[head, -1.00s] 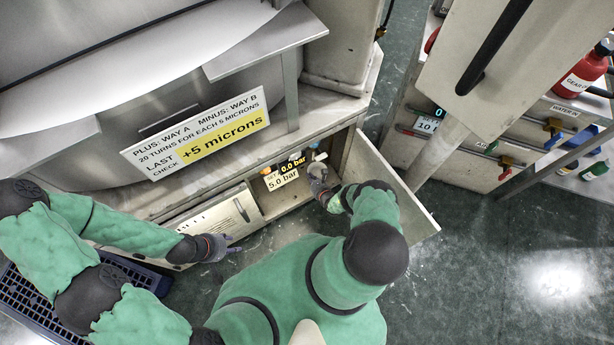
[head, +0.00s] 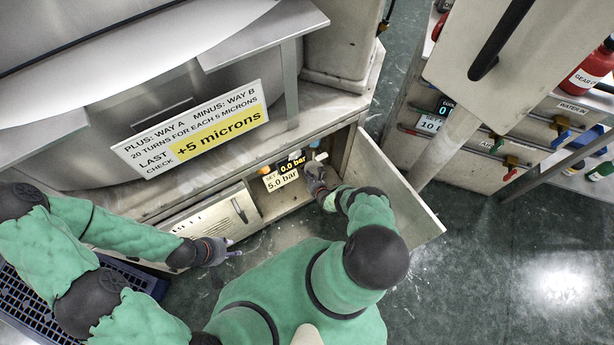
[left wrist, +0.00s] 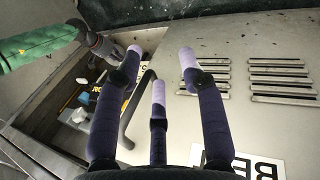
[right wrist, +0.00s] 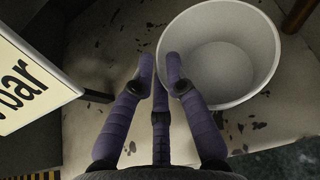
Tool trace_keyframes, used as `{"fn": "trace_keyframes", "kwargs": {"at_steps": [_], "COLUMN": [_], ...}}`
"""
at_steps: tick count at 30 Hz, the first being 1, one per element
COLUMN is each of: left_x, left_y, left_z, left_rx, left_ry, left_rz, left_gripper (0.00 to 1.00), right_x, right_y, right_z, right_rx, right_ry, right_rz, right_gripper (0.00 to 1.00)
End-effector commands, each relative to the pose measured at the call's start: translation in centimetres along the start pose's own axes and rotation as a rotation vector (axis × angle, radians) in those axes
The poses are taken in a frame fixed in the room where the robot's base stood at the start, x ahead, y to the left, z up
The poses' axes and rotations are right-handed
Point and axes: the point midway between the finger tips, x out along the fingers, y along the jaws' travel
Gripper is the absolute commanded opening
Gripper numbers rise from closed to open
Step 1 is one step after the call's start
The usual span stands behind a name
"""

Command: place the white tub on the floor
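The white tub (right wrist: 235,75) stands on a pale, paint-chipped surface inside the open cabinet, seen from above in the right wrist view. Its inside looks empty. In the head view only a small pale bit shows beyond my right gripper (head: 318,172). My left gripper (head: 230,250) is low in front of the cabinet. In the left wrist view its fingers (left wrist: 160,60) are spread and empty.
The open cabinet door (head: 402,195) stands to the right of my right arm. A pressure display (head: 285,172) sits left of the tub. The green floor (head: 490,270) is clear at the right. A blue grate (head: 35,305) lies at lower left.

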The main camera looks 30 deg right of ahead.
Motion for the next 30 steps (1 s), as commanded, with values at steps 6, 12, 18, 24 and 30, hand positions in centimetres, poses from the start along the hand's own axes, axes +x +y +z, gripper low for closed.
{"fn": "trace_keyframes", "kwargs": {"at_steps": [6,12,18,24,30], "left_x": [0.0,-0.2,-1.7,-3.9,-5.4], "left_y": [0.0,0.1,0.6,1.4,1.9], "left_z": [0.0,0.0,0.1,0.1,0.2], "left_rx": [0.0,0.0,0.0,0.0,0.0], "left_ry": [0.0,0.0,0.0,0.0,0.0], "left_rz": [0.0,0.0,0.0,0.0,0.0], "left_gripper": [0.4,0.4,0.4,0.4,0.4], "right_x": [0.0,-0.3,-2.5,-6.3,-9.8], "right_y": [0.0,0.0,0.0,-0.1,-0.1], "right_z": [0.0,0.0,0.2,0.4,0.2], "right_rx": [0.0,0.001,0.002,0.003,0.003], "right_ry": [0.0,0.001,0.003,0.002,0.001], "right_rz": [0.0,0.0,0.0,-0.001,-0.002], "right_gripper": [0.3,0.3,0.3,0.3,0.3]}}
